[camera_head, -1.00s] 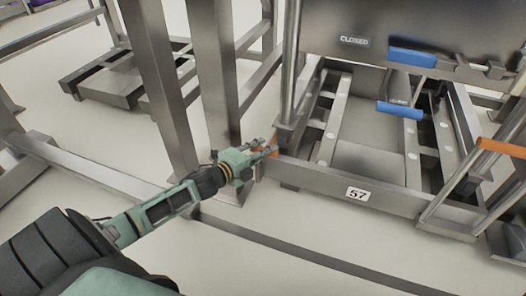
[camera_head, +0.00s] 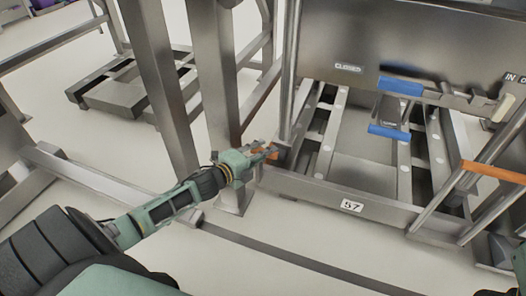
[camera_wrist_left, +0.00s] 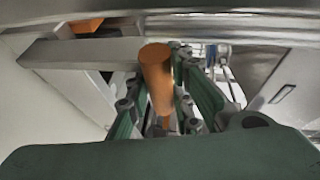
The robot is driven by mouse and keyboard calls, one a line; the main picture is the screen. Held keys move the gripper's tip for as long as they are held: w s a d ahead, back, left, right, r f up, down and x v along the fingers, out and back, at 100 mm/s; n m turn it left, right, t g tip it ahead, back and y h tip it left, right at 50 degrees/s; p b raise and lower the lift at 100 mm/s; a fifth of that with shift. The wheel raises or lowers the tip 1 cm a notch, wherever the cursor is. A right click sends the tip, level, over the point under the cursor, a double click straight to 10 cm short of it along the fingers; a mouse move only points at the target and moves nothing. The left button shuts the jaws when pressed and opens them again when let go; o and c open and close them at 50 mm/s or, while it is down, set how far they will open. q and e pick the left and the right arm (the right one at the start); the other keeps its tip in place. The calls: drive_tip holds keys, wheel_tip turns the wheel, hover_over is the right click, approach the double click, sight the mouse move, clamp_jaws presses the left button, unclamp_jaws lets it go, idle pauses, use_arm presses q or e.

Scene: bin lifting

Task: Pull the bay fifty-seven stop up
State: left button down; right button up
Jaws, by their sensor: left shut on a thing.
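The bay with the white 57 plate (camera_head: 352,206) on its front rail is right of the middle in the head view. Its stop has an orange handle (camera_wrist_left: 156,75), upright in the left wrist view. My left gripper (camera_head: 268,151) is at the bay's front left corner. Its green fingers stand on both sides of the orange handle and are shut on it. In the head view only a bit of orange shows at the fingertips. My right gripper cannot be made out; only a dark and green piece of mine shows at the right edge.
A grey panel marked CLOSED (camera_head: 348,68) stands above the bay. Two blue handles, an upper one (camera_head: 400,86) and a lower one (camera_head: 389,132), are in front of it. An orange-gripped bar (camera_head: 492,172) is at right. A steel post (camera_head: 214,80) stands close behind my left gripper.

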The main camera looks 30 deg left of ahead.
use_arm(q)
drive_tip(key=shift+w+r, duration=0.1)
drive_tip(key=shift+r, duration=0.1)
drive_tip(key=c, duration=1.5)
unclamp_jaws()
drive_tip(key=shift+c, duration=0.2)
drive_tip(key=shift+s, duration=0.35)
drive_tip(key=v, duration=1.1)
drive_tip(key=shift+s, duration=0.2)
drive_tip(key=shift+a, duration=0.15)
